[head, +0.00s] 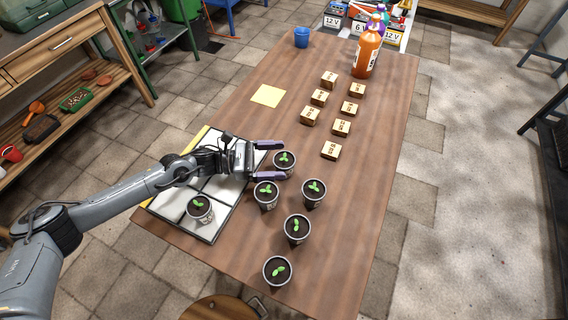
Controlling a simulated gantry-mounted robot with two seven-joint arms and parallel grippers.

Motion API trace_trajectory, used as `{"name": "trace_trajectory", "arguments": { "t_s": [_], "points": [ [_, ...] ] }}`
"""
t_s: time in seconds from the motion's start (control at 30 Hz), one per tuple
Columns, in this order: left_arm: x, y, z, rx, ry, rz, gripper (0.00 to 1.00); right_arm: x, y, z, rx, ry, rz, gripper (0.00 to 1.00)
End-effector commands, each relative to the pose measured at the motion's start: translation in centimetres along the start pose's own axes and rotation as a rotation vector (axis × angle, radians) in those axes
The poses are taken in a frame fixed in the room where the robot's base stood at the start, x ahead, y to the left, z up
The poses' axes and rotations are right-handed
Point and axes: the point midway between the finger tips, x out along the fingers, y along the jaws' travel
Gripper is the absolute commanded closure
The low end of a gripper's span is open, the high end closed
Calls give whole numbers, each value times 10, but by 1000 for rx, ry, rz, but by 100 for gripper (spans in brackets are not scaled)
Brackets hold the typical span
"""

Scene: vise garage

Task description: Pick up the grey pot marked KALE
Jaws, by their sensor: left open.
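Several grey pots with dark soil and green seedlings stand on the wooden table; their markings are too small to read, so I cannot tell which says KALE. My left gripper (277,160) is open, with its two dark fingers on the far and near sides of the farthest pot (285,165). I cannot tell whether they touch it. Other pots stand nearby: one just in front (266,198), one to the right (313,197), one farther forward (297,233) and one near the front edge (277,274). Another pot (200,213) stands on the white panelled mat. My right gripper is not in view.
The white panelled mat (222,192) lies at the table's left edge, under my left arm. Several wooden blocks (331,151), an orange bottle (366,55), a blue cup (301,38) and a yellow sheet (267,96) are farther back. The table's right side (350,220) is clear.

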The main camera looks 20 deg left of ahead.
Motion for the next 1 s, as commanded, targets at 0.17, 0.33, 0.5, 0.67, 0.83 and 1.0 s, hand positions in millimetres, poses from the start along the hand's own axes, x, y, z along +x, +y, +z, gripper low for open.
{"name": "trace_trajectory", "arguments": {
  "t_s": [0.17,0.33,0.5,0.67,0.83,1.0],
  "points": [
    [24,-3,5,-1,-2,-2,5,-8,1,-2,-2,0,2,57],
    [41,-2,4,0,-2,0,5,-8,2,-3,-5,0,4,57],
    [44,-2,3,1,0,1,5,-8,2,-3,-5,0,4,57],
    [44,-2,3,0,0,1,7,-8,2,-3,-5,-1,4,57],
    [44,-2,3,0,0,0,33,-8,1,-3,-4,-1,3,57],
    [44,-2,3,0,0,0,59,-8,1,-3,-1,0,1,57]
  ]
}}
